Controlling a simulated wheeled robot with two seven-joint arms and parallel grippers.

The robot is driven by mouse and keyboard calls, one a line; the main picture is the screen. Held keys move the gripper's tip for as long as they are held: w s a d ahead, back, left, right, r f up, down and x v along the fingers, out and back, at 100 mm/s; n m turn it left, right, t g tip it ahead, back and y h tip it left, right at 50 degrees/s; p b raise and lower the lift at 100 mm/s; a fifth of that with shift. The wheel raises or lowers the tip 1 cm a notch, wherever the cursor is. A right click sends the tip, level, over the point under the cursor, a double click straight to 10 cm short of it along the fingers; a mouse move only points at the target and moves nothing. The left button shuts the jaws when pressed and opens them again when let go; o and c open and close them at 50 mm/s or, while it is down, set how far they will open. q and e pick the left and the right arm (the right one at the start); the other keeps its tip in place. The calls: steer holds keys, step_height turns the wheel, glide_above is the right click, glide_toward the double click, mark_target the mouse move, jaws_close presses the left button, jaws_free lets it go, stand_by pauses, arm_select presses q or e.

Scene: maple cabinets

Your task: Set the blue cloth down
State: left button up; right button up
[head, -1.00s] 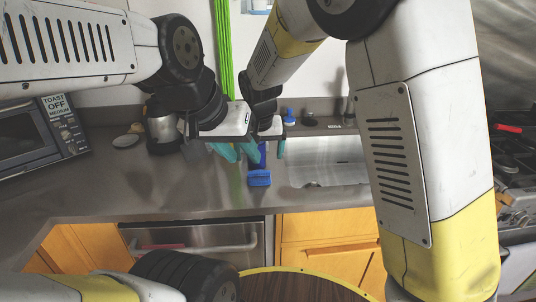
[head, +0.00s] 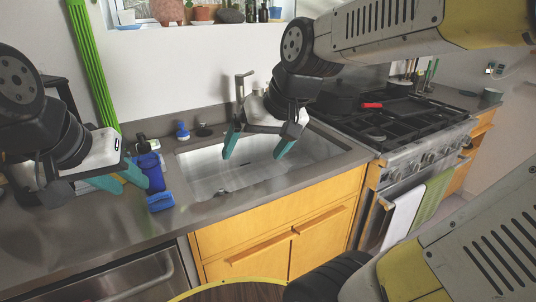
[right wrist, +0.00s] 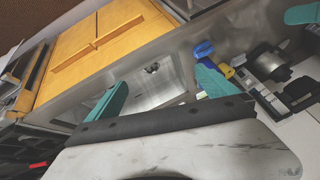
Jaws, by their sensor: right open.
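A small bright blue piece that looks like the blue cloth (head: 160,202) lies on the grey counter (head: 95,235), left of the sink. A darker blue upright object (head: 151,172) stands just behind it.
The sink (head: 245,165) lies right of the blue things, with a faucet (head: 241,88) behind it. A small blue-topped bottle (head: 182,131) stands at the back. A stove (head: 395,125) with a dark pan is at the right. The counter's front left is clear.

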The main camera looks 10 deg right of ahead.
steer(key=s+d+t+h, duration=0.1)
steer(key=s+d, duration=0.2)
steer(key=s, duration=0.3)
steer(key=shift+d, duration=0.35)
